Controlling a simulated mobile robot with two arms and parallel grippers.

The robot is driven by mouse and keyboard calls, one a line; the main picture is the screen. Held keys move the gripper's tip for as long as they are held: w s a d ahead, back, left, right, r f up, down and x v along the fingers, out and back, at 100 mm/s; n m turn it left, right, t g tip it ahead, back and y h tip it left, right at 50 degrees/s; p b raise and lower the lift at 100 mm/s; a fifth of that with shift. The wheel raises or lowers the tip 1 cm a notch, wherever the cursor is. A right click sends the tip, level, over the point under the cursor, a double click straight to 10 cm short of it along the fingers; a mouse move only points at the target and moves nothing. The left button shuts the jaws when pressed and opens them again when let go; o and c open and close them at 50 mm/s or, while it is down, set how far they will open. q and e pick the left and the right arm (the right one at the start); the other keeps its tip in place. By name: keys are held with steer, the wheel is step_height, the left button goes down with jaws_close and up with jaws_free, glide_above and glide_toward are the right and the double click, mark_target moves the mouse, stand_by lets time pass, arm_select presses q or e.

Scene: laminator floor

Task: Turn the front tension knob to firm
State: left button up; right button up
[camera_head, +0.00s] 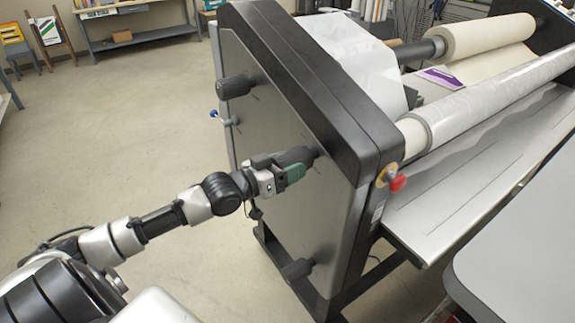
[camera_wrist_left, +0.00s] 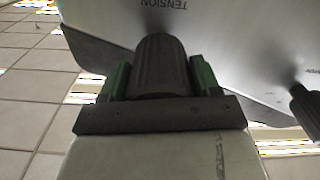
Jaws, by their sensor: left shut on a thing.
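The laminator's grey side panel (camera_head: 255,125) faces my left arm. Three black knobs stick out of it: an upper one (camera_head: 236,87), a middle one at the front (camera_head: 296,156) and a lower one (camera_head: 297,269). My left gripper (camera_head: 290,172), with green finger pads, is shut around the middle knob. In the left wrist view the ribbed dark knob (camera_wrist_left: 161,66) sits between the two green pads, below the upside-down word TENSION (camera_wrist_left: 163,4). The knob's pointer and setting marks cannot be made out. My right gripper is not in view.
Another knob (camera_wrist_left: 306,108) stands at the right in the left wrist view. A red emergency button (camera_head: 397,182) sits on the laminator's front edge. A small blue-tipped crank (camera_head: 222,118) sticks out at the panel's rear. The floor (camera_head: 130,120) left of the machine is clear.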

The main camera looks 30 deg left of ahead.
arm_select(q)
steer(key=shift+m, duration=0.3)
steer(key=m, duration=0.6)
steer(key=shift+a, duration=0.1)
steer(key=m, duration=0.3)
steer(key=shift+w+m, duration=0.1)
steer(key=shift+m, duration=0.2)
steer(key=shift+m+b, duration=0.35)
steer(key=shift+m, duration=1.35)
steer(key=shift+a+r, duration=0.1)
steer(key=o, duration=0.9)
